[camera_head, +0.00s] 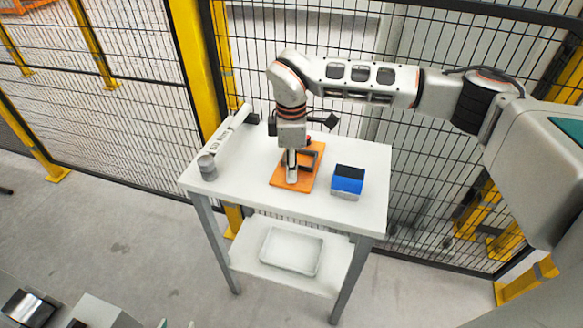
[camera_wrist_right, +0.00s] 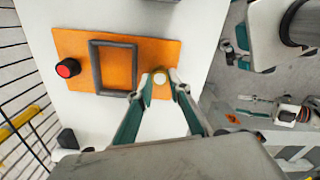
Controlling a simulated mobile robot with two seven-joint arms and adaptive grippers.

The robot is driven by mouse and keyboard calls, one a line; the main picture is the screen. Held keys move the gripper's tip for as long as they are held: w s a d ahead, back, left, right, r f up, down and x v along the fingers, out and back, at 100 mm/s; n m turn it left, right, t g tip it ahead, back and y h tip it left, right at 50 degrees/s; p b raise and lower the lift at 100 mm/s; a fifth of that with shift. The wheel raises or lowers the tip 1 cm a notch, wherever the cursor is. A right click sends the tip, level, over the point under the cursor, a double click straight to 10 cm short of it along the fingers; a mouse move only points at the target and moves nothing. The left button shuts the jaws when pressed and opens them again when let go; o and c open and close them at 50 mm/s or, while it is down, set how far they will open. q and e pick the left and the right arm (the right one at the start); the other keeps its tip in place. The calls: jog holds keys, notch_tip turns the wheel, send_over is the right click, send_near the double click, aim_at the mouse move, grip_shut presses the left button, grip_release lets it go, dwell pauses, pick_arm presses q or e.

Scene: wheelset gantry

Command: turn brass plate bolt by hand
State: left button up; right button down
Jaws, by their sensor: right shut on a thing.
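An orange plate (camera_head: 280,180) lies on the white table, with a dark rectangular frame and a red button on it. It also shows in the right wrist view (camera_wrist_right: 145,55). My right gripper (camera_head: 292,180) points down over the plate's near end. In the right wrist view its two fingertips (camera_wrist_right: 160,80) are closed on a round, pale brass bolt (camera_wrist_right: 160,76) beside the frame. In the head view the gripper hides the bolt. Part of my left gripper (camera_head: 166,323) shows at the bottom edge, away from the table; its opening is unclear.
A blue and black block (camera_head: 347,180) stands right of the plate. A grey cylinder (camera_head: 207,168) and a long white bar (camera_head: 230,127) are at the table's left. A white tray (camera_head: 291,251) sits on the lower shelf. Mesh fencing stands behind the table.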

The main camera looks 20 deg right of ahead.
jog(key=shift+w+r, duration=0.2)
jog(key=shift+r, duration=0.15)
jog(key=c, duration=2.1)
grip_release()
jog(key=shift+c, duration=0.2)
jog(key=shift+s+f, duration=0.1)
notch_tip(320, 180, up, 12)
jog(key=shift+s+f, duration=0.1)
